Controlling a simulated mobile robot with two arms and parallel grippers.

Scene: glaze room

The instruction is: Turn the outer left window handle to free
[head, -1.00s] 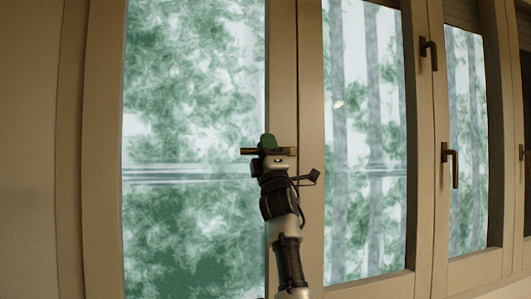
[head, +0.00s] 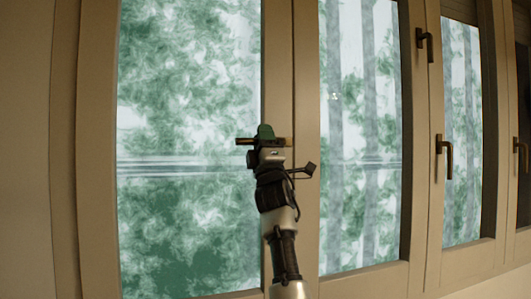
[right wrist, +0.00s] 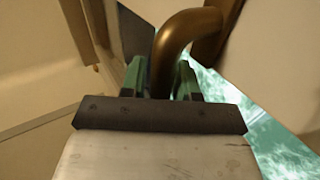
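The outer left window handle (head: 243,141) is a dark bronze lever on the frame beside the large left pane. It lies about level, with its free end pointing left. My right gripper (head: 265,134) is at this handle and hides its middle. In the right wrist view the curved bronze handle (right wrist: 180,40) runs down between the two green fingers of the right gripper (right wrist: 160,80). The fingers appear closed around the bar; the contact itself is partly hidden by the dark gripper edge. My left gripper is not in view.
Other bronze handles hang downward on the frames to the right: one high (head: 427,42), one lower (head: 445,155) and one at the right edge (head: 522,154). The window sashes look closed. Bare wall (head: 25,150) lies at the left.

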